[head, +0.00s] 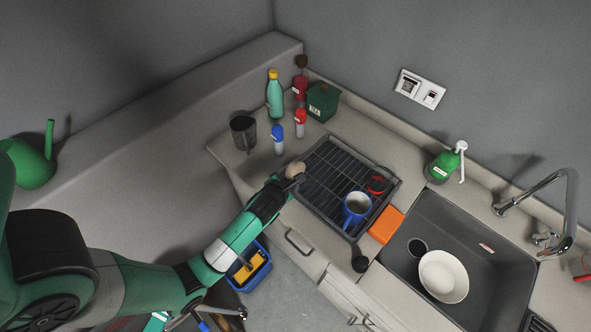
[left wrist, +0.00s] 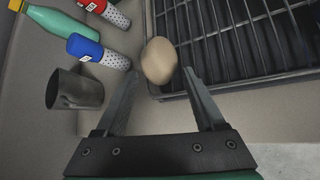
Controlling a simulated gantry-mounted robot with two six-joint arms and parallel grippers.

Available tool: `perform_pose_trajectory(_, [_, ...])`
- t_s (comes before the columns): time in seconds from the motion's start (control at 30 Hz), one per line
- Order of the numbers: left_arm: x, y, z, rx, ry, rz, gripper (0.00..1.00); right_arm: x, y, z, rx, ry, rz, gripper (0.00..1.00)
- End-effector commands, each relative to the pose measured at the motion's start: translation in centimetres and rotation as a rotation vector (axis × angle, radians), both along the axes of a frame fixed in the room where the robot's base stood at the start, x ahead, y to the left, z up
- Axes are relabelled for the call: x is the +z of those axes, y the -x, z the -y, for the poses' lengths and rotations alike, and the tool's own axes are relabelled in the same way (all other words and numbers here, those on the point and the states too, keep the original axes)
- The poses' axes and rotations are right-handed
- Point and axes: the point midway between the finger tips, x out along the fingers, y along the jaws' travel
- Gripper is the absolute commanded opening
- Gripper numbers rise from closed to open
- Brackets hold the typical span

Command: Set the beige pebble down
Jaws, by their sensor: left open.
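The beige pebble (head: 295,170) is at the near left corner of the dark dish rack (head: 325,208). In the left wrist view the pebble (left wrist: 159,61) lies just ahead of and between the fingertips, over the rack's edge. I cannot tell whether it rests on the rim or on the counter. My left gripper (head: 287,181) is open around the near side of the pebble. My right gripper is not clearly seen.
A dark cup (head: 243,132), blue-capped shaker (head: 278,139), red-capped shaker (head: 299,122) and teal bottle (head: 274,96) stand left of the rack. A blue mug (head: 356,207) stands in the rack. An orange sponge (head: 386,225) and the sink (head: 470,255) are to the right.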

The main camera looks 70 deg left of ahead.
Motion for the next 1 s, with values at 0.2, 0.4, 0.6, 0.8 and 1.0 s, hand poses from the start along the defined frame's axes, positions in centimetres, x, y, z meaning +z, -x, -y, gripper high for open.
perform_pose_trajectory(0.2, [-0.6,-0.5,-0.7,0.0,0.0,-0.001,0.71,0.0,0.0,0.0,0.0,0.0,0.0,1.0])
perform_pose_trajectory(0.4, [-2.4,-2.2,-2.7,0.001,-0.001,-0.002,0.71,0.2,0.0,0.0,0.0,0.0,0.0,1.0])
perform_pose_trajectory(0.6, [-3.2,-2.8,-3.3,0.0,-0.001,0.001,0.71,0.3,0.0,0.0,0.0,0.0,0.0,1.0])
perform_pose_trajectory(0.8, [-3.2,-2.8,-3.2,0.0,-0.001,0.001,0.62,0.2,0.0,0.0,0.0,0.0,0.0,1.0])
perform_pose_trajectory(1.0, [-3.2,-2.8,-3.2,0.0,-0.002,0.0,0.26,0.2,0.0,0.0,0.0,0.0,0.0,1.0])
